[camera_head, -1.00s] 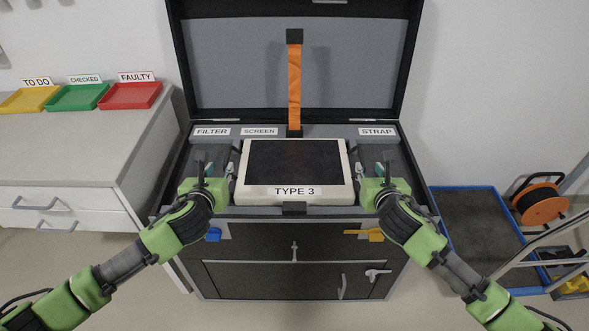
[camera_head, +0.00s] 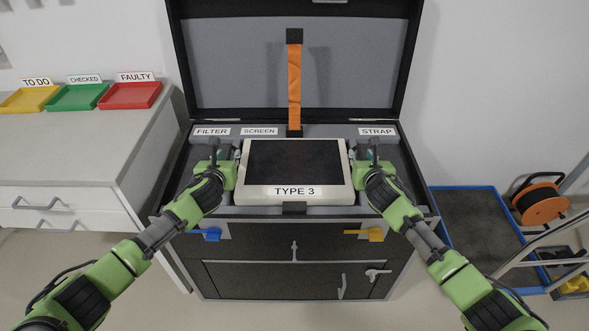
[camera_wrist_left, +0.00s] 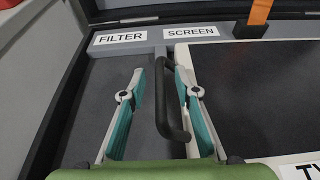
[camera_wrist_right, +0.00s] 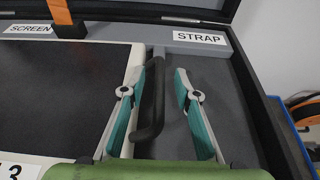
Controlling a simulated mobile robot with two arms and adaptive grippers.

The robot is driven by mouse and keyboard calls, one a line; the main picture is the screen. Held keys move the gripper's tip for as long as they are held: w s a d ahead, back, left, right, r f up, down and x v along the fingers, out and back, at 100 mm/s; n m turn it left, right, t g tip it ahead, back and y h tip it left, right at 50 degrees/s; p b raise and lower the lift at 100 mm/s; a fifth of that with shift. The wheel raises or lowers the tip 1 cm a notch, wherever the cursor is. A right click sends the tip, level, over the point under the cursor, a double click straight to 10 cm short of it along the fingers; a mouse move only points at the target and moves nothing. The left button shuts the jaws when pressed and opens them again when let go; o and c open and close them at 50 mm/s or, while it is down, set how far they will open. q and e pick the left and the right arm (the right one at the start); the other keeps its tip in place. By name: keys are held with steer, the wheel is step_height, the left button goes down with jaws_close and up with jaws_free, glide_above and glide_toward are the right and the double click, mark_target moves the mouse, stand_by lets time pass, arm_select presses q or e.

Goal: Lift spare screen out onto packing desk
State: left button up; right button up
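The spare screen (camera_head: 294,168), a white-framed dark panel labelled TYPE 3, lies flat in the middle of the open case (camera_head: 290,211). It has a black handle on each side: the left handle (camera_wrist_left: 165,100) and the right handle (camera_wrist_right: 152,100). My left gripper (camera_wrist_left: 152,75) is open, its fingers on either side of the left handle. My right gripper (camera_wrist_right: 158,82) is open, its fingers on either side of the right handle. Neither gripper appears closed on its handle. In the head view my grippers stand at the screen's left and right edges.
A grey desk (camera_head: 75,150) with yellow (camera_head: 28,100), green (camera_head: 77,97) and red (camera_head: 131,95) trays stands at the left; its front part is clear. The raised lid (camera_head: 240,60) with an orange strap (camera_head: 294,85) is behind the screen. A blue-edged cart (camera_head: 478,230) and cable reel (camera_head: 541,205) are at the right.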

arm_select(q)
steer(key=shift+c, duration=0.3)
arm_select(e)
steer(key=shift+c, duration=0.3)
arm_select(q)
jaws_close()
arm_select(e)
jaws_close()
